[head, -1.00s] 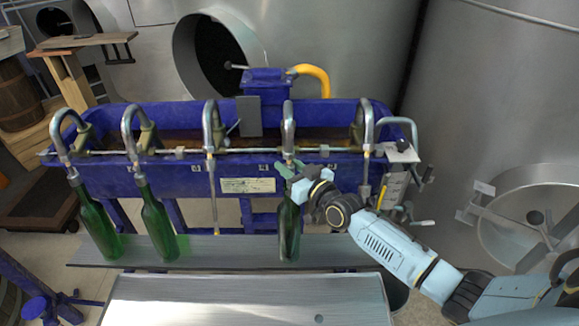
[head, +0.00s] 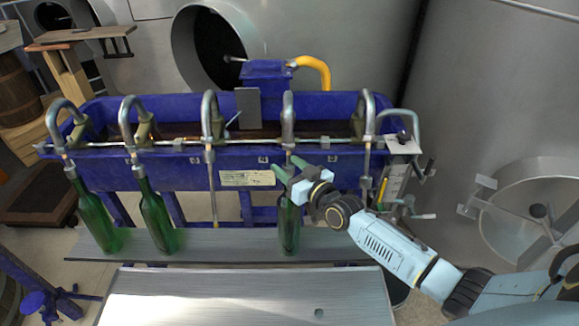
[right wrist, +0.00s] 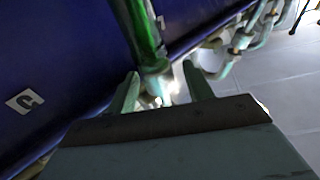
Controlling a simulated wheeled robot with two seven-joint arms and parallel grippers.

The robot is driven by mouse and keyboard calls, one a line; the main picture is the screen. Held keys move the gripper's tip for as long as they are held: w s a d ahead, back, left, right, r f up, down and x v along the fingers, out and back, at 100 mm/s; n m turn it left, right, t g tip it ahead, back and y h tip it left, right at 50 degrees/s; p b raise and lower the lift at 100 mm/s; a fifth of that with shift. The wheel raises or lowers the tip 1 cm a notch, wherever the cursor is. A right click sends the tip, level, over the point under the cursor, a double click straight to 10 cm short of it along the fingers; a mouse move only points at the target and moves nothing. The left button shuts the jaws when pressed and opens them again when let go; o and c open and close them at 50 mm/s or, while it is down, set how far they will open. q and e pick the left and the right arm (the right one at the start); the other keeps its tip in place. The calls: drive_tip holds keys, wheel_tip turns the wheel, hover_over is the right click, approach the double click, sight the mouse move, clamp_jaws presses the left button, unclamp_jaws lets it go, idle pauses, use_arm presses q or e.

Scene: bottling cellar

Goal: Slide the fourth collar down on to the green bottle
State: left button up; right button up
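The green bottle (head: 289,232) stands upright on the grey shelf under the fourth spout (head: 288,112) from the left in the head view. My right gripper (head: 287,165) is at the bottle's mouth, just below that spout, and partly hides the neck. In the right wrist view, its two fingers (right wrist: 160,85) stand apart, on either side of the pale metal collar (right wrist: 156,70), with gaps visible. The green bottle neck (right wrist: 146,30) also shows there, beyond the collar. Whether the collar touches the bottle is hard to tell. My left gripper is out of view.
Two green bottles stand tilted under the first (head: 96,225) and second (head: 158,222) spouts. The third spout (head: 209,115) has a thin tube hanging and no bottle. The blue filler trough (head: 225,175) runs behind; a metal tray (head: 240,300) lies in front. A steel tank stands right.

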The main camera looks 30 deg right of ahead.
drive_tip(key=shift+s, duration=0.1)
drive_tip(key=v, duration=1.3)
drive_tip(key=shift+p, duration=0.45)
drive_tip(key=shift+s+d, duration=0.1)
drive_tip(key=s+d+f+g+h+b, duration=0.1)
drive_tip(key=s+f+g, duration=0.25)
drive_tip(key=f, duration=0.65)
drive_tip(key=s+f+g+h, duration=0.15)
drive_tip(key=s+f, duration=0.35)
drive_tip(key=f, duration=0.6)
drive_tip(key=s+d+f+g+h+b, duration=0.1)
drive_tip(key=s+f+g, duration=0.25)
drive_tip(key=f, duration=0.65)
drive_tip(key=s+a+f+g, duration=0.2)
drive_tip(key=s+f, duration=0.3)
drive_tip(key=s, duration=0.4)
drive_tip(key=s+a+f+g, duration=0.3)
drive_tip(key=s+f, duration=0.3)
drive_tip(key=s, duration=0.3)
drive_tip(key=s+a+f+n+g+b, duration=0.1)
drive_tip(key=s+a+f+g, duration=0.1)
drive_tip(key=s+f, duration=0.4)
drive_tip(key=s+g, duration=0.1)
drive_tip(key=s, duration=0.3)
drive_tip(key=shift+a, duration=0.25)
